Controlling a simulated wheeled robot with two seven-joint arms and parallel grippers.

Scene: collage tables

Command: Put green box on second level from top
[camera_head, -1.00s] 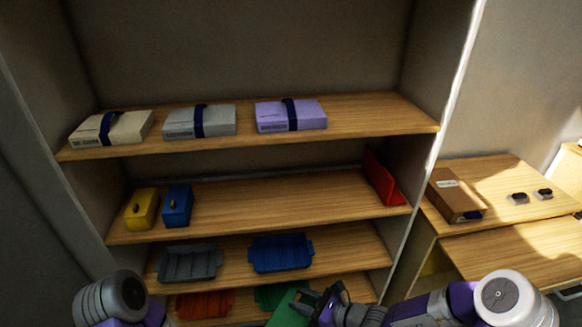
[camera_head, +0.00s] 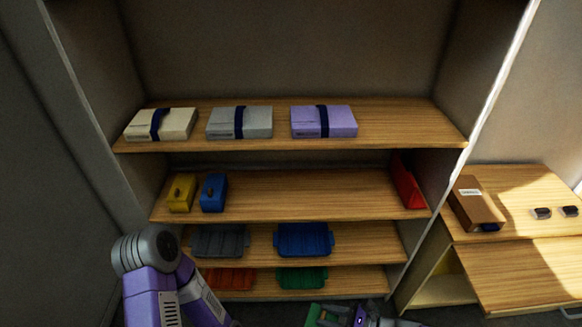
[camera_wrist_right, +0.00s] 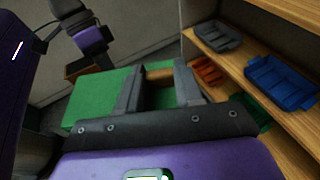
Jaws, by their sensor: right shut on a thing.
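The green box (camera_wrist_right: 95,95) is in the jaws of my right gripper (camera_wrist_right: 158,80) in the right wrist view. In the head view only a corner of the green box (camera_head: 313,314) shows at the bottom edge, beside the right gripper (camera_head: 330,318). The right gripper is shut on it, low in front of the shelf unit. The second level from the top (camera_head: 300,197) is a wooden board with a yellow box (camera_head: 181,193) and a blue box (camera_head: 213,193) at its left and a red object (camera_head: 407,184) at its right.
The top shelf (camera_head: 400,125) bears three strapped boxes. Lower shelves hold grey (camera_head: 219,241), blue (camera_head: 304,239), red (camera_head: 230,279) and green (camera_head: 302,278) trays. The second level's middle is clear. A side table (camera_head: 520,265) with a brown box (camera_head: 475,202) stands at right.

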